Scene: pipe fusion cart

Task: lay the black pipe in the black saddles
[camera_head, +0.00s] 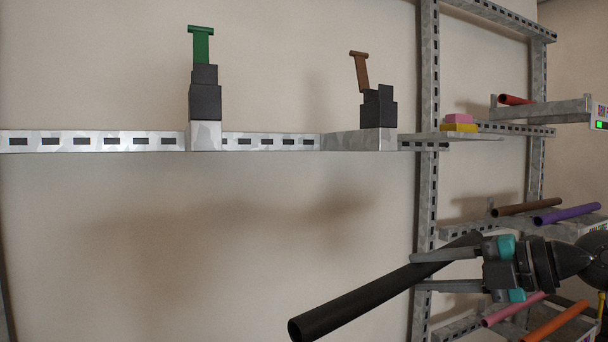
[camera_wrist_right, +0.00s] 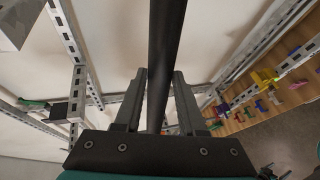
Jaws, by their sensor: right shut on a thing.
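The black pipe (camera_head: 370,289) is a long dark tube, tilted, its left end lower and nearer me. My right gripper (camera_head: 415,271) is shut on the black pipe near its right part. In the right wrist view the pipe (camera_wrist_right: 165,50) runs between the two fingers (camera_wrist_right: 155,100). Two black saddles stand on the metal rail: the left saddle (camera_head: 205,103) with an upright green handle (camera_head: 201,46), the right saddle (camera_head: 378,109) with a tilted brown handle (camera_head: 360,72). The pipe is below and in front of the rail, apart from both saddles. My left gripper is not in view.
The slotted rail (camera_head: 90,141) runs across the wall. A metal upright (camera_head: 427,190) stands behind the gripper. Shelves at the right hold a brown pipe (camera_head: 527,207), a purple pipe (camera_head: 567,213), an orange pipe (camera_head: 557,321) and pink and yellow blocks (camera_head: 459,123). The space below the rail at left is clear.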

